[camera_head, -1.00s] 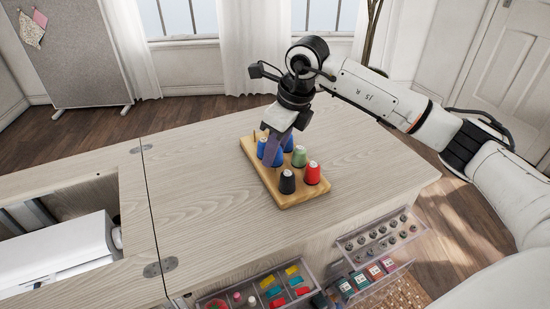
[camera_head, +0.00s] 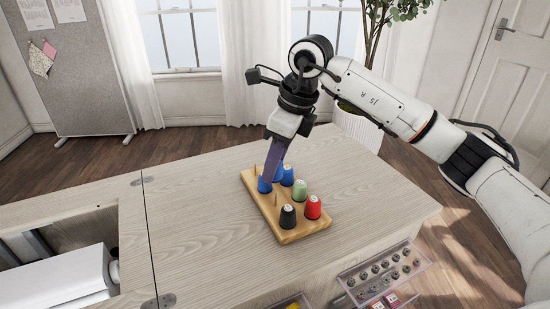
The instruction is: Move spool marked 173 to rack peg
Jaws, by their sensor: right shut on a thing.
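A wooden spool rack (camera_head: 312,229) stands on the cabinet top. It holds blue spools, a green spool (camera_head: 300,191), a red spool (camera_head: 313,208) and a black spool (camera_head: 288,218). My right gripper (camera_head: 270,177) points down at the rack's far part, shut on a blue spool (camera_head: 265,186). Its fingers partly hide the blue spools, and whether the held one is seated or raised is unclear. Another blue spool (camera_head: 287,176) stands just right of the fingers. Bare pegs show at the far left corner and near the middle. The number 173 is not readable. My left gripper is out of view.
The pale wooden cabinet top (camera_head: 200,220) is clear around the rack. A white machine (camera_head: 65,278) sits in the opening at left. A clear tray of bobbins (camera_head: 380,275) hangs at the front right edge.

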